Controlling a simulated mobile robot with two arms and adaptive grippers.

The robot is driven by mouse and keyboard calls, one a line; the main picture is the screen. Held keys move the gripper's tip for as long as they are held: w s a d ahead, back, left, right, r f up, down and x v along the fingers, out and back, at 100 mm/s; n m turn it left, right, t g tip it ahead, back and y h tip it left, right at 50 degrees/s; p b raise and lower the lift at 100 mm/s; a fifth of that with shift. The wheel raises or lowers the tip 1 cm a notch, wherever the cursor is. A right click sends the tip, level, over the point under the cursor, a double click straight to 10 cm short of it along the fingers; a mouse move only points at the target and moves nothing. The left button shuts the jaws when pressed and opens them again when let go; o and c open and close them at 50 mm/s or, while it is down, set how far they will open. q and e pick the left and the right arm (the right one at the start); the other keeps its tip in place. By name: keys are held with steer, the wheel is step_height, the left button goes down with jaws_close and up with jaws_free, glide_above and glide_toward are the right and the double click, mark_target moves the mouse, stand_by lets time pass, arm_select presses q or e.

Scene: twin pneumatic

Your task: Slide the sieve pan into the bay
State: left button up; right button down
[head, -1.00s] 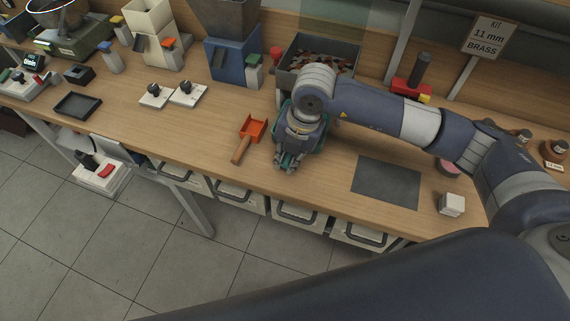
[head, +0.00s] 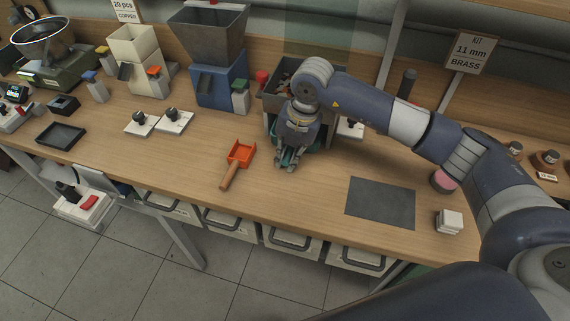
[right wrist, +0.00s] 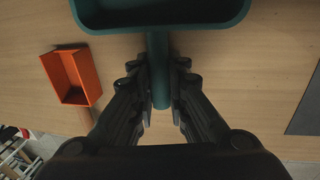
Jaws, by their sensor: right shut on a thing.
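The sieve pan is teal; its edge (head: 313,139) shows behind my right gripper (head: 287,163) in the head view. In the right wrist view the near end of the pan (right wrist: 165,28) fills the top, and its straight teal handle (right wrist: 158,75) runs down between the fingers (right wrist: 160,105). My right gripper is shut on that handle. The pan is just in front of the dark bin (head: 272,108) at the back of the bench. The bay itself cannot be made out; my arm covers that spot. My left gripper is out of view.
An orange scoop (head: 240,153) with a wooden handle lies left of the gripper; it also shows in the right wrist view (right wrist: 72,78). A dark mat (head: 380,203) and white block (head: 449,220) lie to the right. A blue hopper machine (head: 215,85) stands back left.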

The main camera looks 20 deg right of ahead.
steer(key=shift+w+d+b, duration=0.3)
steer(key=shift+w+d, duration=0.2)
steer(key=shift+w, duration=0.25)
steer(key=shift+w+d+b, duration=0.25)
steer(key=shift+w+d, duration=0.3)
steer(key=shift+w, duration=0.25)
steer(key=shift+w+d+b, duration=0.3)
steer(key=shift+w+d, duration=0.2)
steer(key=shift+w, duration=0.25)
steer(key=shift+f, duration=0.15)
steer(key=c, duration=1.5)
jaws_free()
